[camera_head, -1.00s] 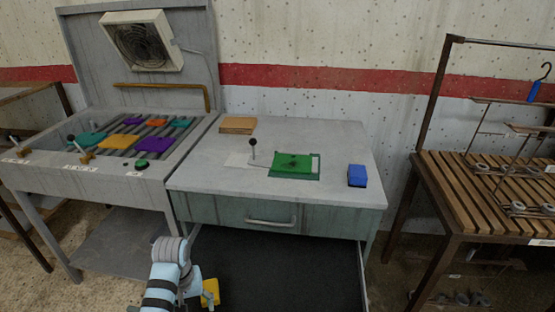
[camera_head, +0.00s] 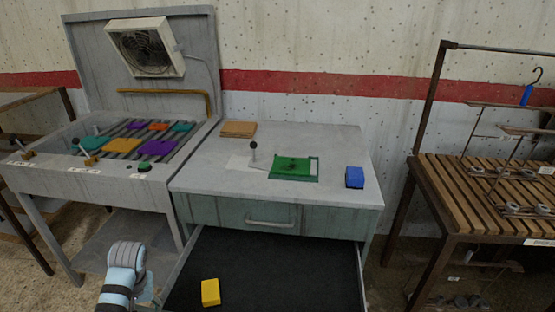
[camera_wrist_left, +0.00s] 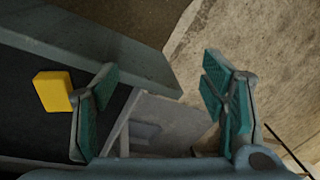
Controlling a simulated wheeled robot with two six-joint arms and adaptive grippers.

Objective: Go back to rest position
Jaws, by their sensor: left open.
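My left arm shows at the bottom left of the head view, beside the open drawer (camera_head: 265,270); its gripper is hidden there. In the left wrist view my left gripper (camera_wrist_left: 160,108) has its two green-padded fingers wide apart with nothing between them. A yellow block (camera_head: 210,292) lies on the dark floor of the drawer. It also shows in the left wrist view (camera_wrist_left: 53,91), outside the fingers on the left. My right gripper is not in view.
The drawer juts out from the grey table (camera_head: 335,150). On the table are a green board (camera_head: 293,168), a blue block (camera_head: 355,177) and a brown stack (camera_head: 238,129). A roller machine (camera_head: 40,175) stands left, a slatted rack table (camera_head: 480,200) right.

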